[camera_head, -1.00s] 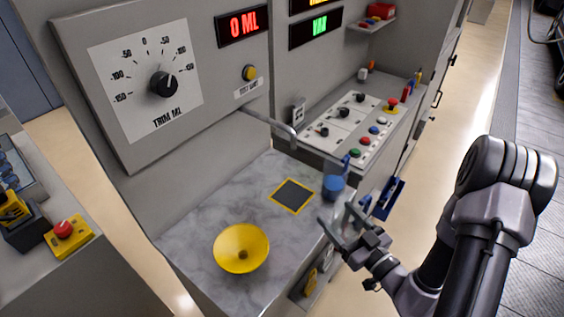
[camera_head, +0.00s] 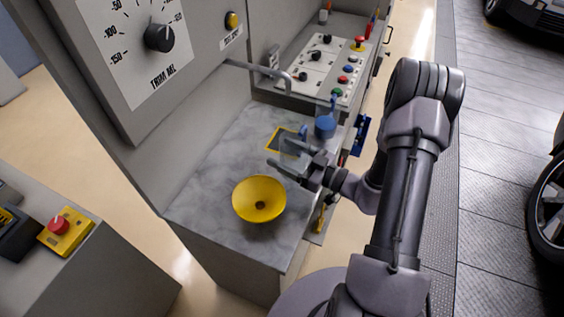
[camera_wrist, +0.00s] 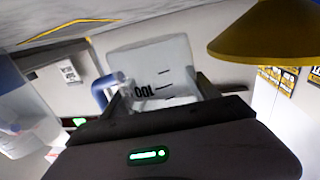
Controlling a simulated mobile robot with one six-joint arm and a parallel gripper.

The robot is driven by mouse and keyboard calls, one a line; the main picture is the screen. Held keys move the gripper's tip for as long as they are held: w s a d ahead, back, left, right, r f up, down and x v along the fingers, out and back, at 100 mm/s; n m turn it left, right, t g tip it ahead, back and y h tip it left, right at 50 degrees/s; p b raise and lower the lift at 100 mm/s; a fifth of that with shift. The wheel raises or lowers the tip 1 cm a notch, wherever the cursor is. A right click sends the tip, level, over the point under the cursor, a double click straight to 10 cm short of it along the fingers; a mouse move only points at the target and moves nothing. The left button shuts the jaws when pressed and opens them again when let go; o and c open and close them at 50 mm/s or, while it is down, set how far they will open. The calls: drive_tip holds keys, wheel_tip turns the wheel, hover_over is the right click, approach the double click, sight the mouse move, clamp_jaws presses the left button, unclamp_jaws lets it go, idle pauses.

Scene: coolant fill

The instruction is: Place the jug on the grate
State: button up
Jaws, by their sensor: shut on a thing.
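The jug is clear with a dark "100" mark; in the wrist view the jug (camera_wrist: 152,62) stands out between my fingers, its blue handle to the left. In the head view the see-through jug (camera_head: 293,147) is hard to make out at my fingertips. My gripper (camera_head: 288,160) is shut on it, above the marble counter. The grate (camera_head: 274,141) is a dark square with a yellow border under the bent spout. The jug and a finger cover part of it in the head view. I cannot tell the jug's height above it.
A yellow funnel (camera_head: 259,199) sits on the counter nearer the front, and it shows close by in the wrist view (camera_wrist: 270,35). A blue container (camera_head: 325,126) stands right of the grate. The metal spout (camera_head: 265,72) overhangs the back. Marble left of the grate is clear.

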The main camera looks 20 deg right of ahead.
drive_tip(key=f+b, duration=0.1)
drive_tip(key=f, duration=0.1)
drive_tip(key=w+f+b, duration=0.1)
drive_tip(key=f+b, duration=0.1)
drive_tip(key=shift+w+a, duration=0.2)
drive_tip(key=shift+r, duration=0.2)
drive_tip(key=shift+f, duration=0.1)
drive_tip(key=o, duration=1.6)
drive_tip(key=shift+c, duration=0.2)
